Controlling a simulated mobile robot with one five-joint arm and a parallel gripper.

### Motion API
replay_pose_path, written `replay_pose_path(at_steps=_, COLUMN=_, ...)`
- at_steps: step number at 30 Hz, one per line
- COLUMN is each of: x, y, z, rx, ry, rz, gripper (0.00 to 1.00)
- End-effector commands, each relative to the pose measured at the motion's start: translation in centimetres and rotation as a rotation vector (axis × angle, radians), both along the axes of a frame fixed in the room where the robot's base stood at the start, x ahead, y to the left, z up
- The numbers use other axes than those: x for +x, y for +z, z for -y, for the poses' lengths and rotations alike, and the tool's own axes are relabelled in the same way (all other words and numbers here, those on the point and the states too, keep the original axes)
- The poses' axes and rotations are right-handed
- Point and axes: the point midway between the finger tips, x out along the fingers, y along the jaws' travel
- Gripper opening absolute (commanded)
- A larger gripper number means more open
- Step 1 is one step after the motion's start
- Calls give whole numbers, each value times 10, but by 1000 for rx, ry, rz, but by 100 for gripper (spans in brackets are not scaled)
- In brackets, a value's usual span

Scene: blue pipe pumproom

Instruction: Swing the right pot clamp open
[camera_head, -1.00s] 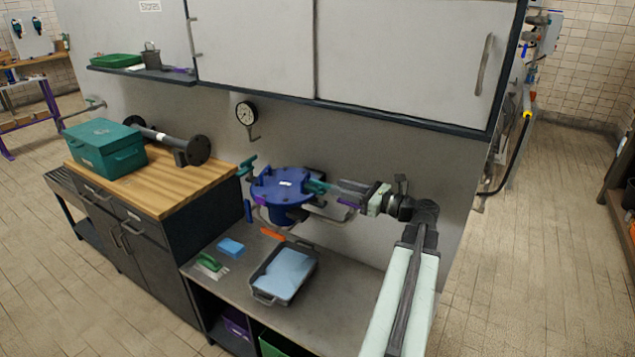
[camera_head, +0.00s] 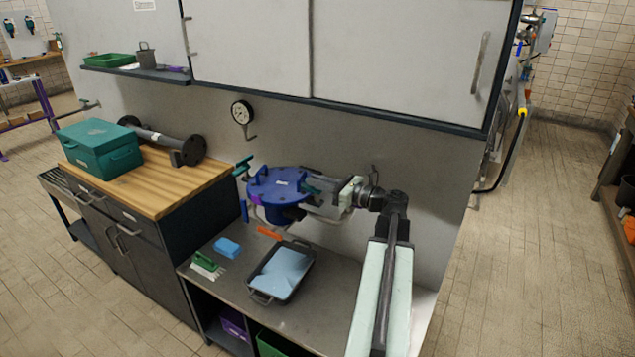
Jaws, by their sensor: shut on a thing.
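The blue pot (camera_head: 275,187) with its round lid stands at the back of the grey bench. A teal clamp (camera_head: 243,167) sticks out on the left side of the pot. The right pot clamp (camera_head: 312,187), also teal, is at the right side of the lid, partly hidden by my gripper. My gripper (camera_head: 321,193) reaches in from the right, shut on the right clamp. The exact contact between the fingers and the clamp is too small to make out.
A grey tray (camera_head: 257,297) with a light blue sheet, a blue sponge (camera_head: 227,247) and a green brush (camera_head: 205,262) lie on the bench in front. A gauge (camera_head: 242,112) hangs on the wall behind. White cupboards (camera_head: 400,60) overhang the bench.

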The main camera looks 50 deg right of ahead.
Motion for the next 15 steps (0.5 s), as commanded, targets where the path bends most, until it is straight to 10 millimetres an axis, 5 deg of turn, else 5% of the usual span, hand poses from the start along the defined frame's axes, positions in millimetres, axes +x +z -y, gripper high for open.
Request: replay_pose_path(at_steps=15, x=2, y=0, z=4, rx=1, ry=219, rz=2, gripper=0)
